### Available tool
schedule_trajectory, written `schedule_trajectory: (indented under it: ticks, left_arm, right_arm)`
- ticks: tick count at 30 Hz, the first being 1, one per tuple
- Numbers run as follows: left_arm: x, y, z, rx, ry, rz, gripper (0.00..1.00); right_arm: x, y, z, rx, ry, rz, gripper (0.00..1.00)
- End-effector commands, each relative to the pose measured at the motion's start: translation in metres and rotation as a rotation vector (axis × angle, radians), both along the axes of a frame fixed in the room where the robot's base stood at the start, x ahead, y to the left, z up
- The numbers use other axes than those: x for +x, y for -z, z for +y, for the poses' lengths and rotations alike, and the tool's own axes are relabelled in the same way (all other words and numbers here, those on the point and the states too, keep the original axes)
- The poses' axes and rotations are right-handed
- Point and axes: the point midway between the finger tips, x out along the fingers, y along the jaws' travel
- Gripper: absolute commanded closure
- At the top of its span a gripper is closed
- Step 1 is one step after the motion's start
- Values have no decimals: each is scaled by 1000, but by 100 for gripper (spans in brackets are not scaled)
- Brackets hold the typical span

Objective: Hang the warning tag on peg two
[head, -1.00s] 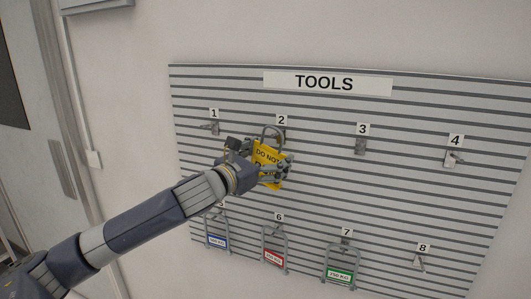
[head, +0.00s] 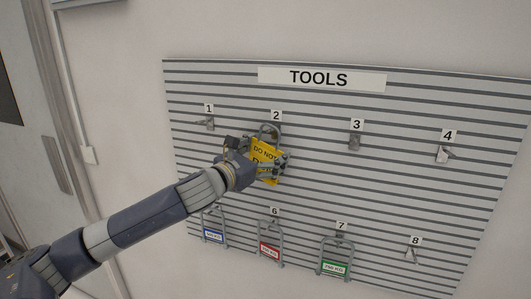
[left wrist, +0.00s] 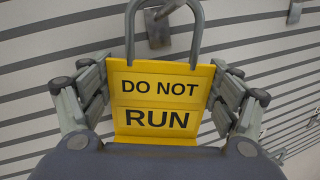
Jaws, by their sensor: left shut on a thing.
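The yellow warning tag (head: 266,151) reads "DO NOT RUN" in the left wrist view (left wrist: 160,98) and has a grey loop at its top. My left gripper (head: 268,165) is shut on the tag, with fingers at both its sides. The tag is in front of the tool board, just below the number 2 label. Peg two shows in the left wrist view (left wrist: 157,28) within the outline of the loop; I cannot tell whether the loop is around it or in front of it. In the head view the peg is mostly hidden. My right gripper is not in view.
Peg one (head: 208,124), peg three (head: 355,141), peg four (head: 444,154) and peg eight (head: 411,255) are bare. Tags with blue (head: 213,236), red (head: 269,250) and green (head: 335,268) labels hang on the lower row.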

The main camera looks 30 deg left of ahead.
Motion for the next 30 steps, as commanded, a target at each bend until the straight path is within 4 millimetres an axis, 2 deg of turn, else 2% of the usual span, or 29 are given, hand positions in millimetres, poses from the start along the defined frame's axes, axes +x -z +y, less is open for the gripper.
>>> schedule_trajectory:
  ticks: [2,3,4,5,23,27,30]
  left_arm:
    - [0,-1,0,1,0,-1,44]
    - [0,-1,0,1,0,-1,9]
    - [0,-1,0,1,0,-1,2]
    - [0,-1,0,1,0,-1,0]
    - [-1,0,0,0,0,0,0]
    - [-4,-2,-1,-1,1,-1,0]
    - [-15,-4,-4,3,1,0,0]
  right_arm:
    - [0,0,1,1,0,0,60]
    - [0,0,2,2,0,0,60]
    - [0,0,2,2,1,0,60]
    - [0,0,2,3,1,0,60]
    - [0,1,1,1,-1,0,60]
    - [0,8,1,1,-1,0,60]
    - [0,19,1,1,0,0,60]
